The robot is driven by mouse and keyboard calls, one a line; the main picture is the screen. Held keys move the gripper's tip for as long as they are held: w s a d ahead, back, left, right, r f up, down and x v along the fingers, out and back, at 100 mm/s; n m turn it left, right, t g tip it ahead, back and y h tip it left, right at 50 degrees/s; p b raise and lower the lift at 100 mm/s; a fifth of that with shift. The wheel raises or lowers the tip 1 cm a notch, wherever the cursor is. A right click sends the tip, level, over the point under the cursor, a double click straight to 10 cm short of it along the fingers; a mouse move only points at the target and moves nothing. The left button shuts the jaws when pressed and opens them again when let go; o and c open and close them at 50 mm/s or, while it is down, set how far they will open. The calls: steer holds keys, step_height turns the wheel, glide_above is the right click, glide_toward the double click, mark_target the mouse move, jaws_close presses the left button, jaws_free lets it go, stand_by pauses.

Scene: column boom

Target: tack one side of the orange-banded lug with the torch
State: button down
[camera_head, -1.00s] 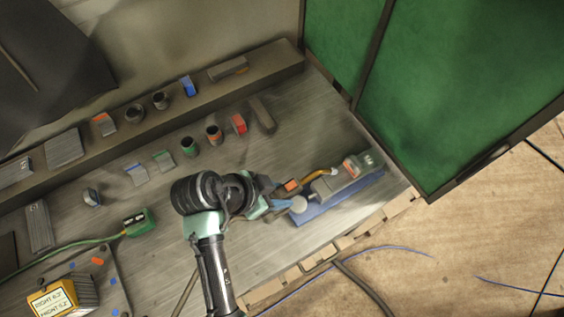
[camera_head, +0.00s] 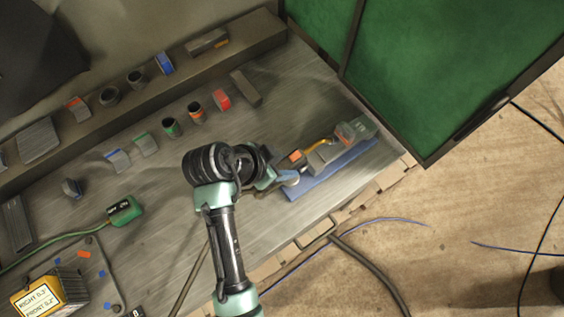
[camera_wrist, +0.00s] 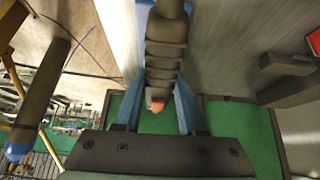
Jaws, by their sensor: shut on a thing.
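My gripper (camera_head: 276,180) is shut on the welding torch, whose dark ribbed handle (camera_wrist: 166,50) shows between the blue fingers in the wrist view. An orange part of the torch (camera_head: 295,155) and its yellow bent neck (camera_head: 317,143) show beyond the gripper in the head view. The neck's end is close beside the orange-banded lug (camera_head: 345,131), on its left. I cannot tell whether the tip touches it. The lug stands among grey blocks above a blue plate (camera_head: 318,178) near the bench's right edge. The wrist view does not clearly show the lug or torch tip.
Several banded sleeves and blocks stand in rows at the back, among them a red-banded one (camera_head: 221,99). A green clamp (camera_head: 123,210) with a cable lies at left. A yellow-labelled box (camera_head: 40,298) is at lower left. A green screen (camera_head: 440,70) borders the bench at right.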

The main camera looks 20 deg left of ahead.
stand_by(0.4)
steer(key=shift+w+d+f, duration=0.15)
steer(key=shift+w+f, duration=0.1)
steer(key=shift+f, duration=0.1)
steer(key=shift+d, duration=0.1)
steer(key=shift+w+d+r, duration=0.1)
steer(key=shift+w, duration=0.05)
stand_by(0.5)
stand_by(1.8)
steer(key=p+v, duration=0.5)
steer(key=w+r+p+v, duration=0.1)
steer(key=p+v, duration=0.1)
steer(key=v, duration=0.1)
steer(key=shift+d+r+p, duration=0.15)
steer(key=shift+d+p, duration=0.2)
stand_by(1.0)
